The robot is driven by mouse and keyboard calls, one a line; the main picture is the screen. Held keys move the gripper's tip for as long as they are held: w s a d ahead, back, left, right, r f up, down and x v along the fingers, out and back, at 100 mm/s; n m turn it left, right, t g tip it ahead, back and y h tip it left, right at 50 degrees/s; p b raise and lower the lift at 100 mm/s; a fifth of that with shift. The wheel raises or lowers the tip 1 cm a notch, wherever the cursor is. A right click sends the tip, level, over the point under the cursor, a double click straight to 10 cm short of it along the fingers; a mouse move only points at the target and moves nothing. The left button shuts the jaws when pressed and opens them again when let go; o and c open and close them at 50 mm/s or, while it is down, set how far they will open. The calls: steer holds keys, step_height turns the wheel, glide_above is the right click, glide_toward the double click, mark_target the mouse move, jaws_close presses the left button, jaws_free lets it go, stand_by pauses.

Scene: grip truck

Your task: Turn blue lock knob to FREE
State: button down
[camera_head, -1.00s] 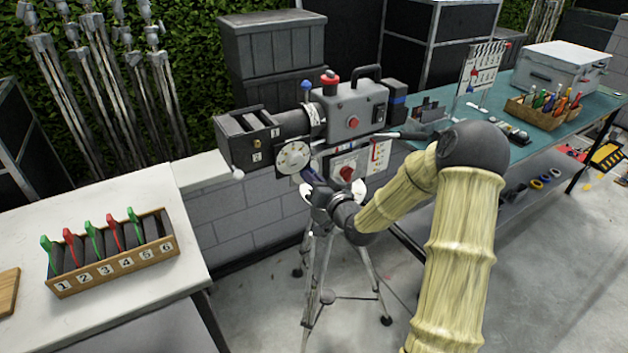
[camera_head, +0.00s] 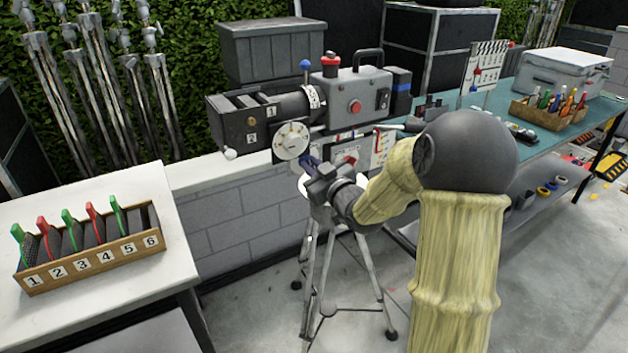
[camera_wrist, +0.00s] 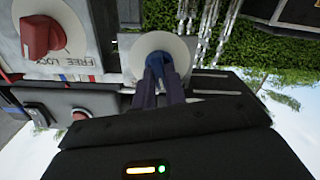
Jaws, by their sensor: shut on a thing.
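The blue lock knob (camera_wrist: 161,60) sits on a round white dial plate (camera_wrist: 138,52) in the wrist view, which shows the scene upside down. My gripper (camera_wrist: 160,76) has its two dark fingers closed around the knob, hiding part of it. The plate's markings by the blue knob are not readable. In the head view my gripper (camera_head: 311,166) is at the camera rig's lower front, just below a white numbered dial (camera_head: 291,141), and covers most of the blue knob.
A red knob (camera_wrist: 42,37) with a FREE LOCK label is beside the blue one. The camera (camera_head: 352,100) with a blue-topped lever (camera_head: 305,65) stands above my gripper on a tripod (camera_head: 330,265). A numbered clamp box (camera_head: 95,262) is at left, a teal bench (camera_head: 508,112) at right.

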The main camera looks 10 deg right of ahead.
steer(key=shift+a+r+n+b, duration=0.1)
steer(key=shift+r+n+b, duration=0.05)
steer(key=shift+n+b, duration=1.25)
steer(key=c, duration=1.4)
jaws_free()
steer(key=shift+c, duration=0.2)
steer(key=shift+s+d, duration=0.25)
steer(key=shift+s, duration=0.25)
steer(key=v, duration=1.6)
